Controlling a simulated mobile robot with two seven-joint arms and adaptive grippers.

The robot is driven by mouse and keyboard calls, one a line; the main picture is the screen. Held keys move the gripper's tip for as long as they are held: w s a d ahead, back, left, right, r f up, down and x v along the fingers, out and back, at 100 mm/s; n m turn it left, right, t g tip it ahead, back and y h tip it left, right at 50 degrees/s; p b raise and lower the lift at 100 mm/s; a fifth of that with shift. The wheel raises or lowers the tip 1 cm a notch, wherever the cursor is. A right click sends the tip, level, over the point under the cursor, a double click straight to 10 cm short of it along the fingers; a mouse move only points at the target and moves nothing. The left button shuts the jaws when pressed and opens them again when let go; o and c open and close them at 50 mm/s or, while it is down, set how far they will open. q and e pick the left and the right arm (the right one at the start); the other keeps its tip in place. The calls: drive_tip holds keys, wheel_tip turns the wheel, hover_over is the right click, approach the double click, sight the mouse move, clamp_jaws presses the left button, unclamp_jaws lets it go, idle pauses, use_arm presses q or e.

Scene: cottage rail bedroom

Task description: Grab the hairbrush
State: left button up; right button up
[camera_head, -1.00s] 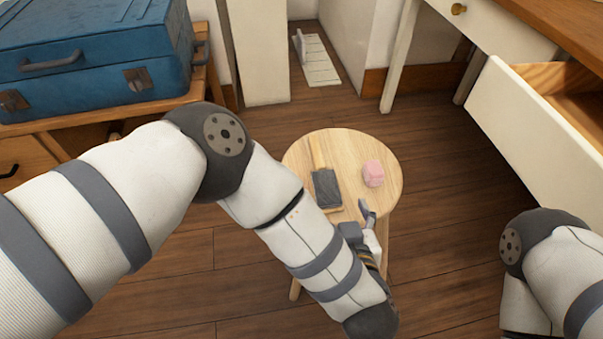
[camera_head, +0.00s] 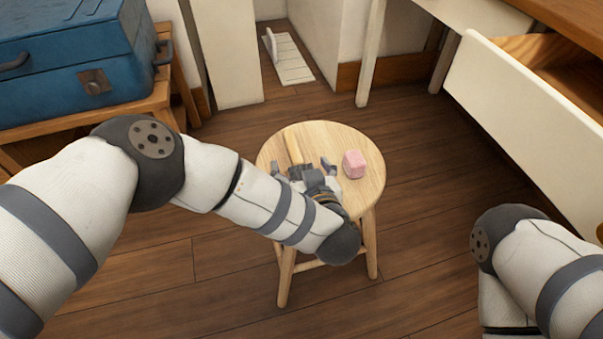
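The hairbrush (camera_head: 293,146) lies on the round wooden stool (camera_head: 335,136). Its pale wooden handle points away from me, and its dark head is mostly hidden behind my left gripper. My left gripper (camera_head: 302,167) is over the stool at the brush's head end, with its two fingers spread apart, one on each side of the brush. I cannot tell whether the fingers touch it. My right arm shows at the lower right, but its gripper is out of view.
A blue suitcase (camera_head: 75,60) rests on a wooden stand at the upper left. An open white drawer (camera_head: 520,125) juts out at the right. The floor around the stool is clear.

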use_arm(q)
drive_tip(key=c, duration=1.4)
drive_tip(key=shift+o, duration=0.2)
drive_tip(key=shift+r, duration=0.15)
